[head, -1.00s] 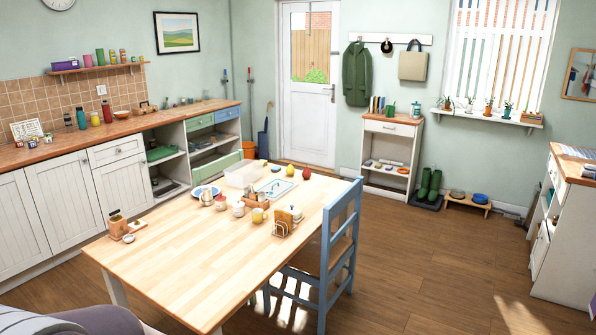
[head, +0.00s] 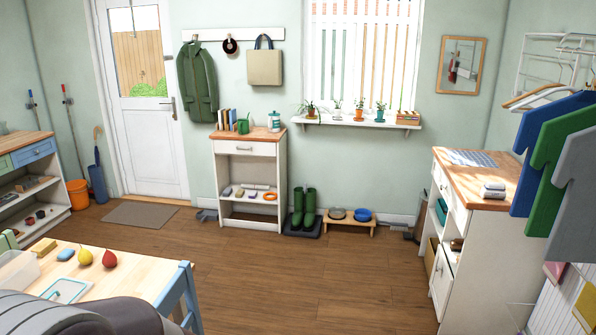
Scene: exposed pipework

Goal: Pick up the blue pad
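A small, rounded blue pad-like item (head: 66,254) lies on the wooden table (head: 130,262) at the lower left of the head view. It is beside a yellow pear-like fruit (head: 85,257) and a yellow block (head: 43,249). Its exact kind is too small to tell. Neither of my grippers is in view. A grey rounded part of my own body covers part of the table at the bottom left.
A chair (head: 178,295) stands at the table's right edge. A red fruit (head: 109,260) and a clear container (head: 18,270) are on the table. The wooden floor in the middle is clear. A white cabinet (head: 462,230) stands at the right, near hanging shirts (head: 560,165).

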